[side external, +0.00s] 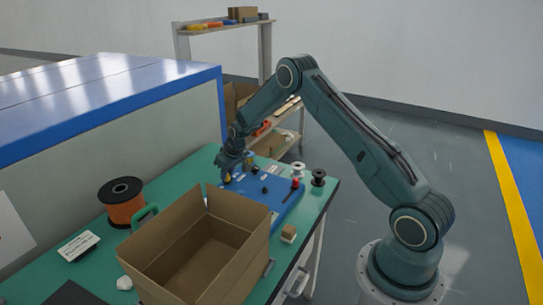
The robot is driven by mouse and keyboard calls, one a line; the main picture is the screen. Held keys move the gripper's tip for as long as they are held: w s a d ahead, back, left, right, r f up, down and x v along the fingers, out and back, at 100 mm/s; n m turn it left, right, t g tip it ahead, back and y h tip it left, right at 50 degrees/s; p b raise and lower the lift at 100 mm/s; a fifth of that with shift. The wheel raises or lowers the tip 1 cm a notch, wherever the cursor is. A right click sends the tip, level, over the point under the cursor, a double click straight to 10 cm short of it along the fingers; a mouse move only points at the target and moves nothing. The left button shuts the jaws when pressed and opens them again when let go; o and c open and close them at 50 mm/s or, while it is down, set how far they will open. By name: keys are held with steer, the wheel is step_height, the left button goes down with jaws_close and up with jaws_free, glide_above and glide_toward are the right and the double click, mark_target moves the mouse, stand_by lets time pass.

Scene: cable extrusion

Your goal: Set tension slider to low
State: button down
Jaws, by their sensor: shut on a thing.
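A blue control panel (258,204) lies on the green bench, partly hidden by the open cardboard box. It carries small dark knobs, a red knob (295,183) at its right and a yellow piece (228,177) at its far left corner. My gripper (226,175) points down at that far left corner, shut on a small control at the yellow piece. The fingers cover much of it, so its shape and setting are hard to see. I cannot tell which control is the tension slider, and no markings are readable.
An open cardboard box (163,239) stands in front of the panel. An orange cable spool (126,208) stands at the left. Small white (298,169) and black (318,177) spools stand behind the panel's right side. A large blue-topped cabinet (100,90) closes off the left.

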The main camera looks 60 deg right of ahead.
mark_target(233, 179)
steer(key=shift+d, duration=1.55)
steer(key=c, duration=1.3)
jaws_free()
steer(key=shift+d, duration=0.1)
steer(key=shift+a+r, duration=0.15)
steer(key=shift+a, duration=0.05)
steer(key=shift+r, duration=0.15)
steer(key=v, duration=1.3)
steer(key=shift+s+r, duration=0.1)
steer(key=shift+s, duration=0.05)
